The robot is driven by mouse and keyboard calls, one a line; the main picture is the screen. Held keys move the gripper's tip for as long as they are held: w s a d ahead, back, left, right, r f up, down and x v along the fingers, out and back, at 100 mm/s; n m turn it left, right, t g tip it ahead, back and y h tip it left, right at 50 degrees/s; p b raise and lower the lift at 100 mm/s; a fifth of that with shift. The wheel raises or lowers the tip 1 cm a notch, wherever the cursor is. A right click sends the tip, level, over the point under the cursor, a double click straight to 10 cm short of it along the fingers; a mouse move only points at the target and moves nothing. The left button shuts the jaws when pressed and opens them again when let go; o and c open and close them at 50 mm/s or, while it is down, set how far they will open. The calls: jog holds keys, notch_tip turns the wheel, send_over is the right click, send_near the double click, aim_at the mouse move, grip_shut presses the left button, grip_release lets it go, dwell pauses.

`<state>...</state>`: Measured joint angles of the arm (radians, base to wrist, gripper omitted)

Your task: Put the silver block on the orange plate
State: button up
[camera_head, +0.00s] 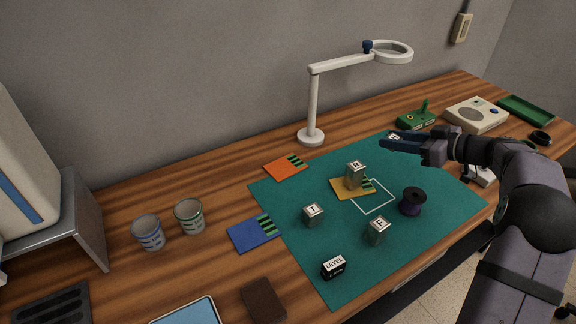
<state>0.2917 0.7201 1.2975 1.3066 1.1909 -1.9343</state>
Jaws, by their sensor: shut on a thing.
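My gripper (388,142) reaches in from the right, over the far right part of the green mat. Its dark jaws are shut on a small silver block (395,137) with a pale lettered top. The jaws hide most of that block, and its letter is hard to read. The orange plate (280,170), with dark green stripes at its right end, lies left of the gripper by the mat's far left edge. It is empty. Other silver lettered blocks are in view: one stands on the yellow plate (341,191), and two (313,216) (378,232) stand on the mat.
The green mat (290,240) also bears a purple spool (411,202) and a black LEVEL block (333,267). A white lamp (313,110) stands behind the mat, between orange plate and gripper. A blue plate (245,237) and two cups (148,232) (189,216) are at left.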

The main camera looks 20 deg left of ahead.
jog(key=s+a+r+n+g+y, duration=0.1)
jog(key=s+a+n+g, duration=0.2)
jog(key=a, duration=1)
jog(key=m+t, duration=0.1)
jog(key=m, duration=0.1)
send_over(278, 171)
jog(key=shift+f, duration=0.6)
jog(key=shift+w+f+p, duration=0.1)
jog(key=shift+f+p, duration=1.1)
jog(key=shift+f, duration=3.7)
jog(key=shift+n, duration=0.3)
jog(key=shift+f+b, duration=0.25)
jog(key=shift+b, duration=0.25)
jog(key=o, duration=1.1)
jog(key=shift+r+p, duration=0.15)
jog(key=shift+p, duration=0.15)
